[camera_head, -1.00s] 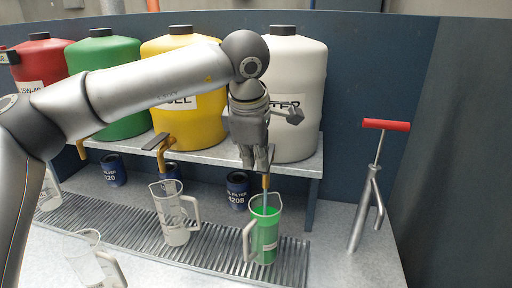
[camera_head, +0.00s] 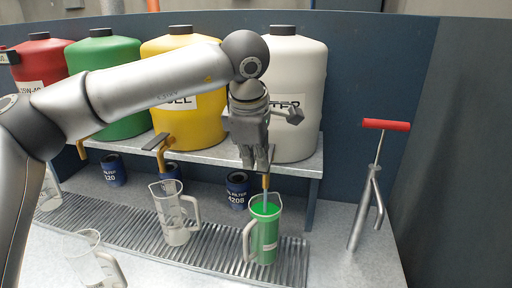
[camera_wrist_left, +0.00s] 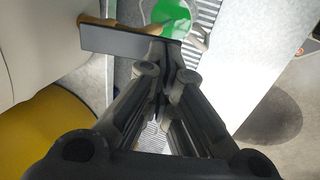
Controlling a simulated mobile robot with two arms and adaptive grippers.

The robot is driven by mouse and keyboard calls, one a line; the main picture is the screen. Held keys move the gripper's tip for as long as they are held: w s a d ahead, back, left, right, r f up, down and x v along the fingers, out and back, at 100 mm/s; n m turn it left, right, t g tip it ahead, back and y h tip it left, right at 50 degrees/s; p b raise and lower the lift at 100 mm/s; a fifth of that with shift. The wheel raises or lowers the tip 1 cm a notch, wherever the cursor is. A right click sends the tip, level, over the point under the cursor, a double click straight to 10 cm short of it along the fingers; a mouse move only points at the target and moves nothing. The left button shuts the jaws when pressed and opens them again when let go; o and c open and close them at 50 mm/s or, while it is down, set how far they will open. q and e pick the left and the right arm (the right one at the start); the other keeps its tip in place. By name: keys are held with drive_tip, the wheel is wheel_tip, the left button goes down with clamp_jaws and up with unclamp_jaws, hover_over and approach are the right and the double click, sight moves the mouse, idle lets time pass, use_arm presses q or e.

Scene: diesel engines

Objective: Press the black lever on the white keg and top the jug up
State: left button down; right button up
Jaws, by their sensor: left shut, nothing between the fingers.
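The white keg (camera_head: 305,75) stands at the right end of the shelf, partly hidden behind my left arm. My left gripper (camera_head: 255,164) is shut and empty, fingers down at the keg's tap. In the left wrist view its fingertips (camera_wrist_left: 167,55) are at the black lever (camera_wrist_left: 112,41) and look to be touching it. A thin stream runs from the tap (camera_head: 265,182) into the clear jug (camera_head: 276,240) below. The jug stands upright on the grating and holds green liquid close to its rim. The green also shows in the left wrist view (camera_wrist_left: 168,16). My right gripper is not in view.
Yellow (camera_head: 190,120), green (camera_head: 122,65) and red (camera_head: 42,62) kegs stand along the shelf. Another clear jug (camera_head: 173,215) is on the grating (camera_head: 130,235) to the left. A red-handled pump (camera_head: 371,200) stands right of the green jug. Blue filters sit under the shelf.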

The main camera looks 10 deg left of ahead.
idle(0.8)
use_arm(q)
drive_tip(key=shift+r+p, duration=0.55)
drive_tip(key=shift+r, duration=0.2)
wheel_tip(320, 180, up, 4)
drive_tip(key=shift+s+d+f+p, duration=0.1)
drive_tip(key=shift+d+p, duration=0.05)
drive_tip(key=shift+p, duration=1.05)
wheel_tip(320, 180, up, 10)
drive_tip(key=b, duration=0.1)
drive_tip(key=shift+s+a, duration=0.2)
drive_tip(key=shift+s, duration=0.25)
drive_tip(key=shift+d, duration=0.1)
